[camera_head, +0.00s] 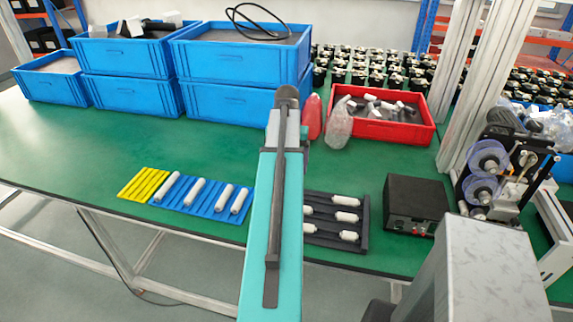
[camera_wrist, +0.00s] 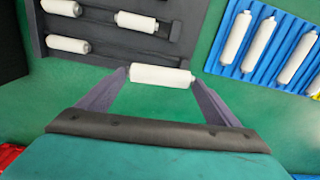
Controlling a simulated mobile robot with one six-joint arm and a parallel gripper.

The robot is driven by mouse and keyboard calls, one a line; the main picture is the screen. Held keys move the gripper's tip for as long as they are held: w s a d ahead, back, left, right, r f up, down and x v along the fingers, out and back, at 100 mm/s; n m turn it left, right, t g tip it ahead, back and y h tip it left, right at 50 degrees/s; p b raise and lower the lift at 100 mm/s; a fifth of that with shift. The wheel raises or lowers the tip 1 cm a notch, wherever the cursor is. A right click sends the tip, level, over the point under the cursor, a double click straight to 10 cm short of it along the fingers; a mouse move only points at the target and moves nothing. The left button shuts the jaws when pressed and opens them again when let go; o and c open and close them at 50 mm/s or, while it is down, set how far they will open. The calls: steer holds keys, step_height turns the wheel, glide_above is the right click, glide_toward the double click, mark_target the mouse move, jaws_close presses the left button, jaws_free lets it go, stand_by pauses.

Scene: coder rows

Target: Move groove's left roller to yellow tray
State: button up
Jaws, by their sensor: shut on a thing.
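My gripper (camera_wrist: 160,80) is shut on a white roller (camera_wrist: 160,76), held crosswise between the two fingertips in the wrist view. The roller shows over bare green table, beside the black grooved tray (camera_wrist: 105,48); its height cannot be told. Several white rollers lie in that tray, which also shows in the head view (camera_head: 325,220), right of my arm. The yellow tray (camera_head: 146,184) lies at the left in the head view, with no roller visible on it. Only a sliver of yellow shows at the wrist view's right edge. My arm hides the gripper in the head view.
A blue grooved tray (camera_head: 173,192) with several white rollers lies between the yellow tray and my arm. A black box (camera_head: 416,205) stands right of the black tray. Blue crates (camera_head: 125,97) and a red crate (camera_head: 385,130) stand behind. Green table is clear before the crates.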

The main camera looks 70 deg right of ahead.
steer(key=w+a+f+n+b, duration=0.1)
steer(key=w+a+n, duration=0.4)
steer(key=w+a, duration=0.9)
steer(key=w+a+n+b, duration=0.1)
steer(key=w+a+n, duration=0.7)
steer(key=w, duration=0.9)
steer(key=w+a+n, duration=0.3)
steer(key=a, duration=1)
steer(key=w+a+n+b, duration=0.1)
steer(key=w+a, duration=0.3)
steer(key=a, duration=0.8)
steer(key=w+a+f+n, duration=0.1)
steer(key=w+a+n, duration=0.3)
steer(key=a, duration=0.9)
steer(key=shift+w+a+n, duration=0.15)
steer(key=shift+a+n, duration=0.15)
steer(key=shift+a, duration=0.05)
